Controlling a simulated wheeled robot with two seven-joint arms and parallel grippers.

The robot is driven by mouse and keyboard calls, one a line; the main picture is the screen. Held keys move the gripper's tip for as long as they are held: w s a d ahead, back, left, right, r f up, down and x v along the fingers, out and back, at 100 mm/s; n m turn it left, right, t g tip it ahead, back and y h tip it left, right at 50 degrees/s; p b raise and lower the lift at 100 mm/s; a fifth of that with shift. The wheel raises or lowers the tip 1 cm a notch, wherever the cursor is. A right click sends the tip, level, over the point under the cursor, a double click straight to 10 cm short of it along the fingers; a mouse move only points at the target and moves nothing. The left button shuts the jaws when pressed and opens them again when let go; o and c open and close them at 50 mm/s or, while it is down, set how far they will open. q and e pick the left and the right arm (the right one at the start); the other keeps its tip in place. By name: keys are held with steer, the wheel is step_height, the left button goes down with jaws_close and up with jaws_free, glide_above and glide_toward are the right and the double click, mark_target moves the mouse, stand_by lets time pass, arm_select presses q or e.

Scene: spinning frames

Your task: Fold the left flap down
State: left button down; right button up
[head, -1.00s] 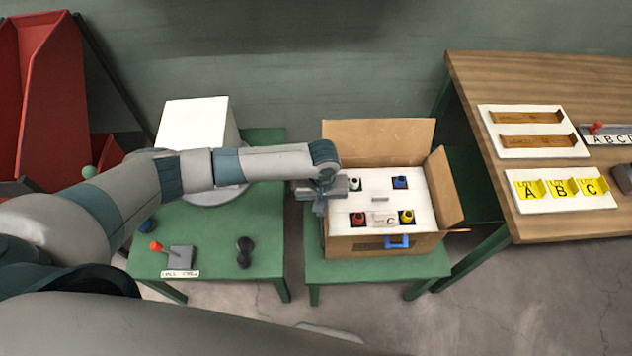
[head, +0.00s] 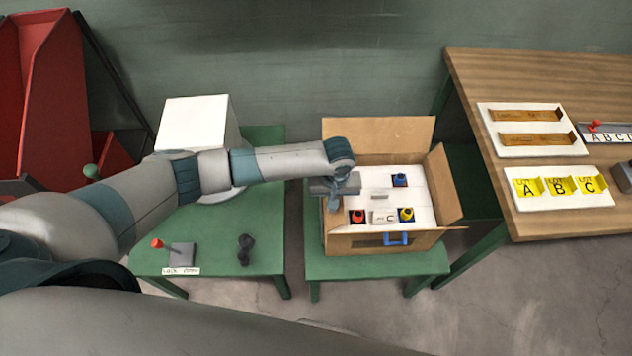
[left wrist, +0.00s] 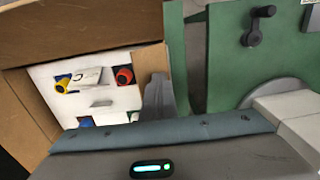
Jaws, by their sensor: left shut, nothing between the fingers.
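An open cardboard box (head: 385,140) sits on the right green table, its back flap standing up and its right flap (head: 445,185) leaning outward. Inside is a white insert (head: 380,198) with red (head: 357,216), yellow (head: 406,214) and blue (head: 400,180) pieces and a small card marked C. My left gripper (head: 334,203) is shut and empty, over the box's left edge. The left flap is not clearly visible; my gripper and arm cover that side. In the left wrist view the shut fingers (left wrist: 160,98) are beside the box's left wall (left wrist: 152,58). My right gripper is not in view.
A left green table (head: 215,225) holds a white block (head: 195,125), a red-knobbed lever (head: 180,252) and a dark knob (head: 245,250). A gap separates the tables. A wooden table (head: 480,90) with trays stands at right.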

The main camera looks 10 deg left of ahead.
arm_select(q)
steer(key=shift+w+d+f, duration=0.2)
steer(key=shift+d, duration=0.4)
steer(key=shift+w+d+f, duration=0.15)
steer(key=shift+d, duration=0.4)
